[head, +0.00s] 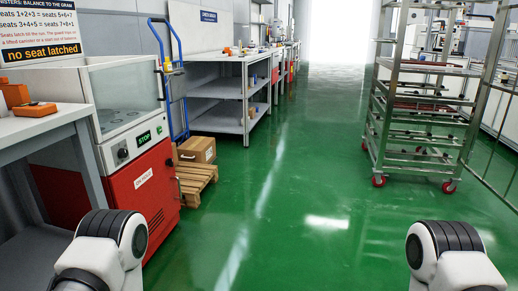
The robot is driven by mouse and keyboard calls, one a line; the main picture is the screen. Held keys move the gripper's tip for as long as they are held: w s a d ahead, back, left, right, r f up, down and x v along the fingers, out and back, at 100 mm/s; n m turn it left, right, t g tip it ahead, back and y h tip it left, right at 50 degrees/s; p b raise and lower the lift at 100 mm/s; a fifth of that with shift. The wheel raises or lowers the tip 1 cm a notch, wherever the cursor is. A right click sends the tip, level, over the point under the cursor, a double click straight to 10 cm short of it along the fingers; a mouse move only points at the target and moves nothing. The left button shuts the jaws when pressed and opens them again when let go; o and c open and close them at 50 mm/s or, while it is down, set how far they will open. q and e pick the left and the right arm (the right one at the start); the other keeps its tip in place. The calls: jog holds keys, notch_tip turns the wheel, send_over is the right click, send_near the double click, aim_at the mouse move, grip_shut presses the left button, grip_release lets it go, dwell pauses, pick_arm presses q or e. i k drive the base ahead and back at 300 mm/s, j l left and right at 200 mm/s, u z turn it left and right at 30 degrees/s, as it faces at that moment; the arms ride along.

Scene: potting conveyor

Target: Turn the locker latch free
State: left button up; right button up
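I cannot make out a locker or its latch for certain in the head view. The nearest cabinet is a machine with a red lower body (143,190) at the left, bearing a small white label too small to read surely. A small dark handle-like part (179,187) shows at its right edge. Its grey upper part has a clear lid (125,88), a dark knob (122,153) and a green display reading STOP (144,138). Neither of my grippers is in view; only white and black links of my two arms show at the bottom corners.
A grey table (38,126) with orange items stands at the left. A blue hand truck (183,75) and a carton (197,150) on a wooden pallet (197,181) stand beyond the machine. A wheeled metal rack (416,143) is at the right. The green floor (290,200) between is clear.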

aim_at(169, 162)
jog(key=i+l+z, duration=0.25)
jog(key=i, duration=0.6)
jog(key=i+z, duration=0.25)
jog(key=i, duration=0.55)
